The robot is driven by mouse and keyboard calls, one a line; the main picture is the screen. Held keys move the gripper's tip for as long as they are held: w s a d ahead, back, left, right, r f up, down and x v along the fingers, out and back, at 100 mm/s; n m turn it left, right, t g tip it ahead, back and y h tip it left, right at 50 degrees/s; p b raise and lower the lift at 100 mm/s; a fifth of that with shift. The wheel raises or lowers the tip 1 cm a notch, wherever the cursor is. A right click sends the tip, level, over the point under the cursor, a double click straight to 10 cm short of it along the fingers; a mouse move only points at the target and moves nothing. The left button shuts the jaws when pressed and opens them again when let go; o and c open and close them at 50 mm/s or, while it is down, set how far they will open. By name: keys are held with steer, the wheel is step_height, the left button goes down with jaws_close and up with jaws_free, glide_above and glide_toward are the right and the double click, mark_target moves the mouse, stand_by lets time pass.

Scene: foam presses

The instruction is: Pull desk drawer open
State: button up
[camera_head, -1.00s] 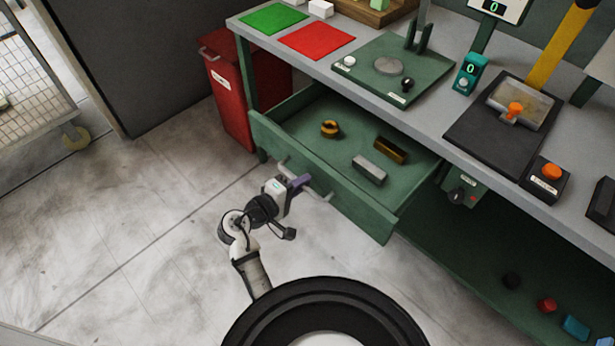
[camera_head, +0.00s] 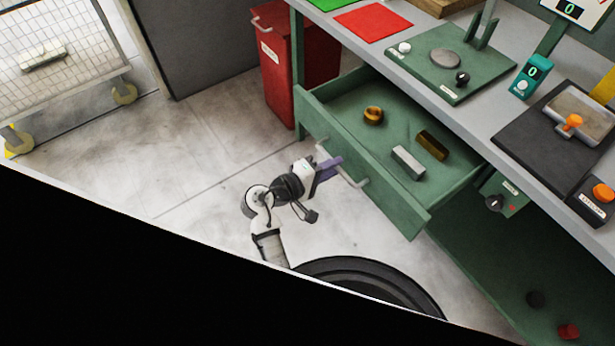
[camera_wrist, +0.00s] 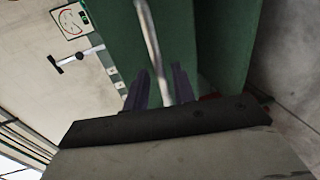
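The green desk drawer (camera_head: 375,178) stands pulled well out from under the worktop. Its inside shows a brass ring (camera_head: 373,115), a grey block (camera_head: 408,162) and a brass block (camera_head: 432,145). The pale bar handle (camera_head: 352,178) runs along its front. My gripper (camera_head: 329,167) is at the handle, with its purple fingers pointing at the drawer front. In the wrist view, the handle bar (camera_wrist: 152,45) passes between the two dark fingers (camera_wrist: 159,88). The fingers stand apart, with a gap visible beside the bar, so they look open around it.
A red bin (camera_head: 290,75) stands left of the drawer. A wheeled mesh cage (camera_head: 60,45) is at the far left. The worktop (camera_head: 465,125) above the drawer carries fixtures. Bare floor (camera_head: 210,150) lies left of my arm. Black covers the lower left.

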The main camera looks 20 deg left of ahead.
steer(key=b+v, duration=0.2)
steer(key=v, duration=0.9)
steer(key=shift+s+a, duration=0.25)
steer(key=shift+s, duration=0.1)
